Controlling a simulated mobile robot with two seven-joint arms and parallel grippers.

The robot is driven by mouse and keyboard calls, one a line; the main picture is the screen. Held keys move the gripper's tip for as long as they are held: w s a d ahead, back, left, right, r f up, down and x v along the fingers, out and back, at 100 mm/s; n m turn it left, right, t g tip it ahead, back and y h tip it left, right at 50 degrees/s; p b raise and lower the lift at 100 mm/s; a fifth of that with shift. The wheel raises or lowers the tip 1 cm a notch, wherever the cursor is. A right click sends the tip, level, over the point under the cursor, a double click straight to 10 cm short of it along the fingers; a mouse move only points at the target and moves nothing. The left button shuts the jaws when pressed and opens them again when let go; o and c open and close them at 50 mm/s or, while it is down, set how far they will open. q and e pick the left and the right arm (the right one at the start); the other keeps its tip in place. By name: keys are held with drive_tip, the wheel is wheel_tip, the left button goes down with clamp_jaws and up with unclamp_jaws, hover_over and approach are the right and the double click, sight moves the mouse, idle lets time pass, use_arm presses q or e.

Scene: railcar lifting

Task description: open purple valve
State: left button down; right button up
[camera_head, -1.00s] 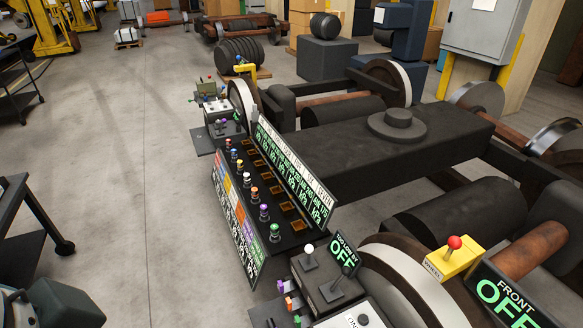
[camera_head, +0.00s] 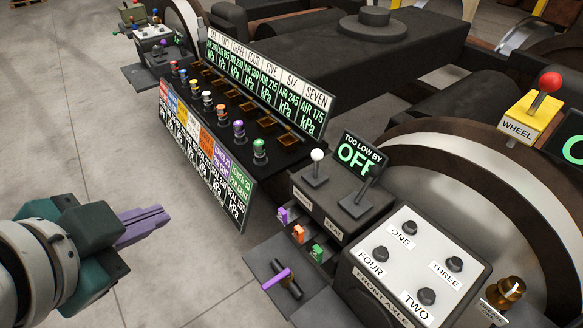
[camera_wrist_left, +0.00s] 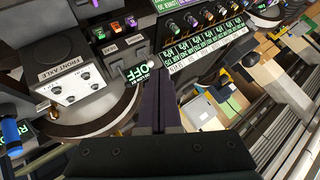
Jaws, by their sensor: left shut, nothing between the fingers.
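A row of coloured knobs runs along the dark console. Its purple knob (camera_head: 239,130) stands upright near the row's front end, between an orange knob (camera_head: 221,112) and a green knob (camera_head: 259,150). A small purple handle (camera_head: 282,215) sits lower on the console's side, and a purple-handled lever (camera_head: 277,279) lies near the floor plate. I cannot tell which of these is the valve. My left gripper (camera_head: 164,214) is shut and empty, left of the console and apart from all of them. Its closed fingers also show in the left wrist view (camera_wrist_left: 163,86). My right gripper is not in view.
A front axle panel (camera_head: 415,262) with several black buttons is at the lower right. Beside it stand a white-topped lever (camera_head: 317,168) and an OFF display (camera_head: 361,155). A yellow box (camera_head: 530,118) with a red-topped lever is at the right. Open floor (camera_head: 85,110) lies left.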

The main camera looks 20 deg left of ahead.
sight(277, 280)
use_arm(q)
drive_tip(key=d+f+m+t+h+b, duration=0.1)
drive_tip(key=f+m+b, duration=0.4)
drive_tip(key=f+b, duration=1.3)
drive_tip(key=w+d+f+m+t+h+b, duration=0.1)
drive_tip(key=d+f+m+t+h+b, duration=0.1)
drive_tip(key=f+b, duration=1.5)
drive_tip(key=w+d+f+m+t+h+b, duration=0.1)
drive_tip(key=f+m+h+b, duration=0.4)
drive_tip(key=f+b, duration=1.3)
drive_tip(key=d+m+t+b, duration=0.1)
drive_tip(key=m+t, duration=0.1)
drive_tip(key=m, duration=0.1)
drive_tip(key=shift+d+f, duration=0.2)
drive_tip(key=shift+f, duration=0.15)
drive_tip(key=shift+w, duration=0.15)
drive_tip(key=w+b, duration=0.5)
drive_tip(key=w, duration=0.6)
drive_tip(key=shift+w+d, duration=0.2)
drive_tip(key=shift+d, duration=0.25)
